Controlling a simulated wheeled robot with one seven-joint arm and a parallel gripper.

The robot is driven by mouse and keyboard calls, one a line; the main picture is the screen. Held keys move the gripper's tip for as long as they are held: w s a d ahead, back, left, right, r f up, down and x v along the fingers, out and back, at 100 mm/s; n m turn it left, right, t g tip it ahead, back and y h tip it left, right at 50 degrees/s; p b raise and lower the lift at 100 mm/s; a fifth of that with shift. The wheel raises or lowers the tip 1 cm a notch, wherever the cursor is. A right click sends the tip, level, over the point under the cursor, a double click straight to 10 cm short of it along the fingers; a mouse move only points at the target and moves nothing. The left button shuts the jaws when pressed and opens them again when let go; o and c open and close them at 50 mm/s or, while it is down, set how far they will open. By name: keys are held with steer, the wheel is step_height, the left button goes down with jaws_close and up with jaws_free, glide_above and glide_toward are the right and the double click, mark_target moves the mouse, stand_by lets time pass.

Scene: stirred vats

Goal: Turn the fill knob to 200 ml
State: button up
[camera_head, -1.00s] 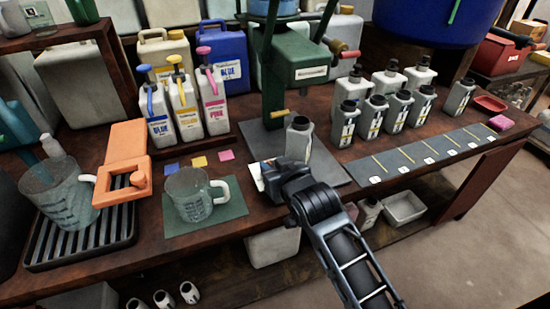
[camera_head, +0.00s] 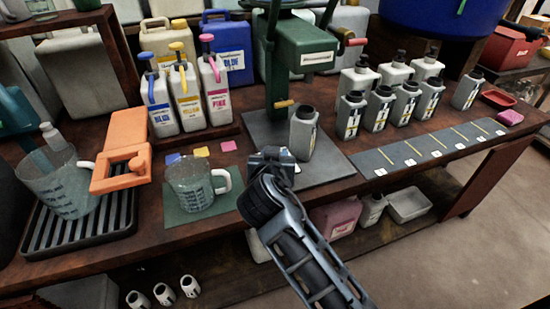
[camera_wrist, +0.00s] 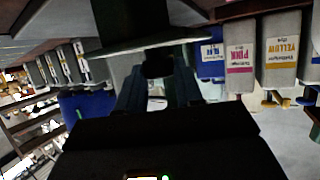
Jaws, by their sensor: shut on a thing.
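The green filling machine (camera_head: 307,57) stands at the back of the bench on a dark grey base plate (camera_head: 330,168). An open grey bottle (camera_head: 303,140) stands upright on the plate. My gripper (camera_head: 271,155) is at the plate's front left corner, just left of and in front of the bottle. In the wrist view, a dark round piece, which looks like the fill knob (camera_wrist: 158,62), sits between the fingers of my gripper (camera_wrist: 159,80), which are shut on it. The knob's scale and pointer cannot be read; my gripper hides them in the head view.
A clear measuring jug (camera_head: 190,185) stands left of my gripper on a green mat. Pump bottles (camera_head: 188,95) stand behind it. Several black-capped bottles (camera_head: 380,108) stand at right, behind a marked strip (camera_head: 430,150). An orange stand (camera_head: 122,150) is at left.

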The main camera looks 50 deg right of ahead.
steer(key=shift+f, duration=0.15)
steer(key=o, duration=1)
steer(key=shift+o, duration=0.2)
steer(key=v, duration=0.8)
